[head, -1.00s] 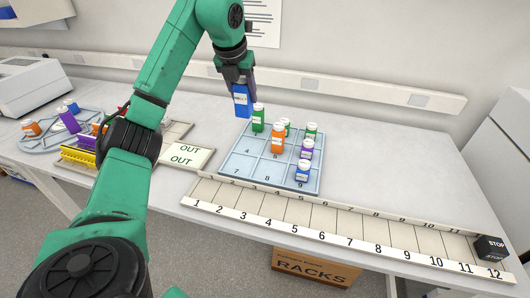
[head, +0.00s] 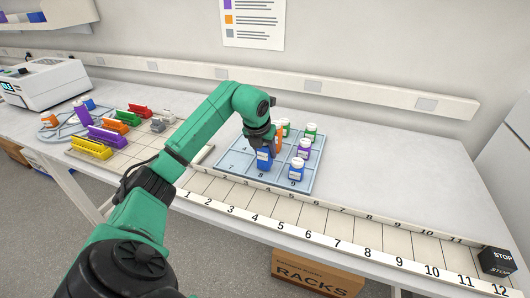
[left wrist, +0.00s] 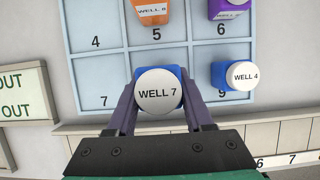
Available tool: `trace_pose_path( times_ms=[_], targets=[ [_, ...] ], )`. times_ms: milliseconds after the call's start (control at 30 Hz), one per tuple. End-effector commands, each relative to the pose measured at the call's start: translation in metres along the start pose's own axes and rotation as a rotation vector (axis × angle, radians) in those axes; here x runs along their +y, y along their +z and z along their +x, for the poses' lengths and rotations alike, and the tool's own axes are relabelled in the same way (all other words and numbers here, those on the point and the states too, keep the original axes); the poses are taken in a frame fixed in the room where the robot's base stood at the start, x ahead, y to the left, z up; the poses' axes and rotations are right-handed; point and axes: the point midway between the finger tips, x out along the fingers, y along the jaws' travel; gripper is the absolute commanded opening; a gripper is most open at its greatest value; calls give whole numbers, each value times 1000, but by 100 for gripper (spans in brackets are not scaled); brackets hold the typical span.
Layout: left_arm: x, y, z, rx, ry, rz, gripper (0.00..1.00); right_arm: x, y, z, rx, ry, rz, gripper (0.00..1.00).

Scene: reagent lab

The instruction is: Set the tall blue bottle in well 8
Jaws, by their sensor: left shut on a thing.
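My left gripper (head: 262,143) is shut on the tall blue bottle (head: 264,159), gripping it near its white cap. In the left wrist view the blue bottle (left wrist: 183,100) stands between the fingers (left wrist: 158,110), seen from above, its cap reading "WELL 7". The bottle is upright at well 8 of the pale blue rack (head: 235,172), and its 8 shows just in front of the base in the head view. I cannot tell whether the base touches the rack floor. Well 7 (left wrist: 103,101), to its left, is empty. My right gripper is out of view.
An orange bottle (left wrist: 147,12) stands behind in well 5, a purple one (head: 304,148) in well 6, a short blue one (head: 296,171) in well 9. Green bottles (head: 311,131) stand farther back. The numbered rail (head: 300,225) runs in front.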

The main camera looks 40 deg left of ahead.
Motion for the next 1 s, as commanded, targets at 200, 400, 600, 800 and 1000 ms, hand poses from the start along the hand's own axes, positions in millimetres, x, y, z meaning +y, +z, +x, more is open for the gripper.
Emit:
trace_pose_path(
  times_ms=[200,400,600,800,1000],
  targets=[
    [0,-2,6,-3,-1,-1,0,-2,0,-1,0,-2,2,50],
    [0,-4,9,-2,0,0,63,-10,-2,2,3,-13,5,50],
    [0,-4,9,-1,0,0,82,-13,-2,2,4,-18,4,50],
    [0,-2,4,-2,-1,-1,82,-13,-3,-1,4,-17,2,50],
    [1,-1,-31,-8,2,0,82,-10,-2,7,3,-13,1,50]
  ],
)
